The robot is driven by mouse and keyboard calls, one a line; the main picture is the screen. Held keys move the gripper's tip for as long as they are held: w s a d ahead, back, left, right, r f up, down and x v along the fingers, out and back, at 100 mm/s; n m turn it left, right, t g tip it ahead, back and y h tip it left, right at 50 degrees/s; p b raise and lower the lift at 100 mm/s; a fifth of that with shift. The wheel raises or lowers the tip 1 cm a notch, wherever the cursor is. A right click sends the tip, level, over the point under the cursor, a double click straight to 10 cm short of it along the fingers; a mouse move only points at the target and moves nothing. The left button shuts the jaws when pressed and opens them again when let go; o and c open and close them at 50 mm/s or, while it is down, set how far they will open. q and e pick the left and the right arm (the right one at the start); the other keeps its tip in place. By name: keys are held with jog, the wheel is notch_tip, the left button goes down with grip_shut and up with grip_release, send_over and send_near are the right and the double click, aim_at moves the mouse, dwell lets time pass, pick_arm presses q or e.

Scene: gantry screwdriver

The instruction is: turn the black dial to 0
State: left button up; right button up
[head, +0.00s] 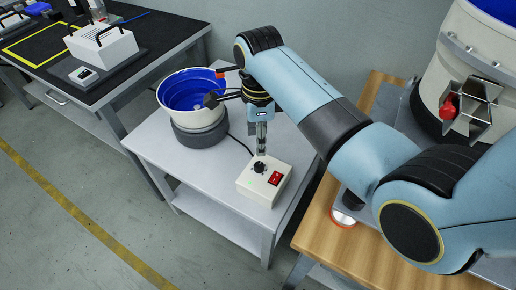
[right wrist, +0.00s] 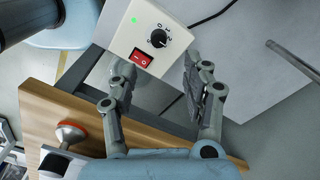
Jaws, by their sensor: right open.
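The black dial (head: 259,167) sits on top of a white control box (head: 250,184), beside a red rocker switch (head: 275,178). In the right wrist view the dial (right wrist: 158,38) has small printed marks around it. A pale line shows on the dial, but its exact setting is too small to read surely. A green light (right wrist: 133,20) is lit on the box. My right gripper (head: 261,150) points down just above and behind the dial, apart from it. In the right wrist view its two fingers (right wrist: 157,78) are spread and empty. My left gripper is out of view.
A blue-lined bowl feeder (head: 190,90) stands behind the box on the same grey table (head: 160,150). A black cable runs behind the box. A wooden table (head: 325,235) is at right, with a large hopper (head: 440,75). A black-topped bench (head: 120,65) is at left.

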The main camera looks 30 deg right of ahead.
jog(key=b, duration=0.1)
send_over(259, 165)
notch_tip(259, 165, down, 5)
jog(key=shift+f, duration=0.15)
notch_tip(259, 165, down, 4)
jog(key=shift+r+b, duration=0.1)
jog(key=shift+b, duration=0.55)
jog(key=shift+f, duration=0.45)
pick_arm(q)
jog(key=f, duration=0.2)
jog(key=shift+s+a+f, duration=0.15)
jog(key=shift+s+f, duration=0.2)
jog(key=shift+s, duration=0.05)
pick_arm(e)
jog(key=c, duration=0.5)
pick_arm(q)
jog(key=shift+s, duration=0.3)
pick_arm(e)
grip_shut()
